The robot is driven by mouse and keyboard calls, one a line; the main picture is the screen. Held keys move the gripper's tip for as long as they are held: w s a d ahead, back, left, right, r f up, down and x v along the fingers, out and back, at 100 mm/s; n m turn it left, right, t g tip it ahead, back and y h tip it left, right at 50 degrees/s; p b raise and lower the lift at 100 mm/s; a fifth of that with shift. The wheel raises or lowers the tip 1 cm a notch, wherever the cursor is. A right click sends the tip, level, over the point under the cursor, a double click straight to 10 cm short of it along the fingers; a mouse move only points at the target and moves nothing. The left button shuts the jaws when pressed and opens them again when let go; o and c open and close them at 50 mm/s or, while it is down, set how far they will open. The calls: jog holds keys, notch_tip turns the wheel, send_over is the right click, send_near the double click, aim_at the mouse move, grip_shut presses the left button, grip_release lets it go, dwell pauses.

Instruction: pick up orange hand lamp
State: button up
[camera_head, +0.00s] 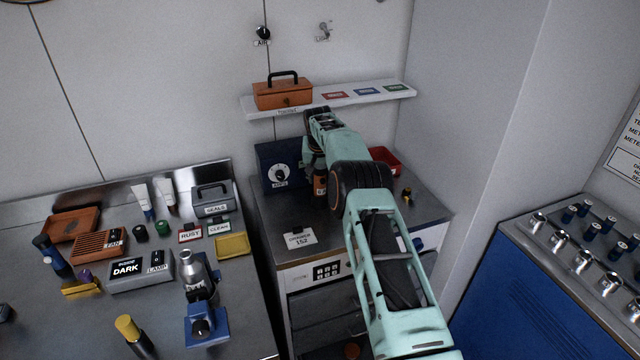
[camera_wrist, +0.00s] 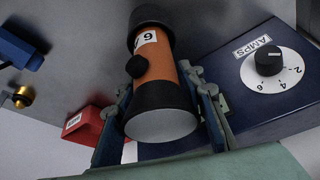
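The orange hand lamp (camera_wrist: 160,72) has an orange barrel, black ends and a black knob. In the wrist view its wide pale face points toward the camera. In the head view the lamp (camera_head: 320,183) is upright at the counter, beside the blue AMPS box, partly hidden by my arm. My gripper (camera_wrist: 158,92) has one finger on each side of the lamp, close to the barrel. Whether both fingers press on it is not clear. In the head view my gripper (camera_head: 310,160) is mostly hidden behind my wrist.
The blue AMPS box (camera_head: 279,163) stands close on the lamp's left. A red bin (camera_head: 386,160) is at the right rear of the counter. A shelf (camera_head: 346,98) with an orange toolbox (camera_head: 282,95) overhangs behind. The counter's front holds a label card (camera_head: 299,239).

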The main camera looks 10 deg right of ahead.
grip_shut()
jog(key=shift+r, duration=0.1)
dwell(0.3)
jog(key=shift+r, duration=4.95)
